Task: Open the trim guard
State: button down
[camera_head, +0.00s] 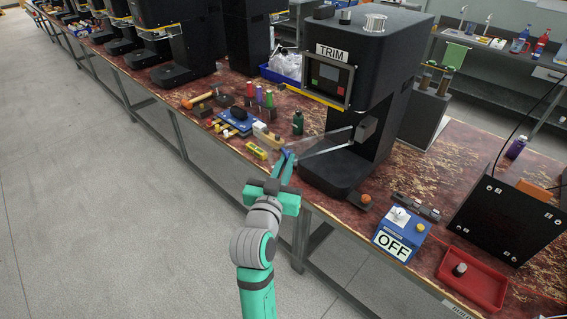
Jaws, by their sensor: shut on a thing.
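The black trim machine (390,62) stands on the bench, with a TRIM label and a small screen on its front. Its trim guard (325,144) is a clear panel with pale edges, low on the machine above the round black base. The guard reaches from near the machine's column toward the left, where its end meets my gripper. My gripper (286,160) is shut at a small blue part at that end, which looks like the guard's handle. The fingers partly hide this part. I cannot tell exactly how far the guard stands open.
Left of my gripper are a yellow block (257,150), a blue tray (236,122) and a dark green bottle (298,122). Right are a blue OFF box (400,234), an orange-topped button (366,200) and a red tray (472,279). The floor at left is clear.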

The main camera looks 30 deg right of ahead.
jog(key=shift+s+d+r, duration=0.15)
jog(key=shift+s+d, duration=0.3)
jog(key=shift+d, duration=0.35)
jog(key=c, duration=1.9)
grip_release()
jog(key=shift+d, duration=0.1)
jog(key=shift+w+a, duration=0.1)
jog(key=shift+a, duration=0.2)
jog(key=v, duration=1)
jog(key=shift+a, duration=0.45)
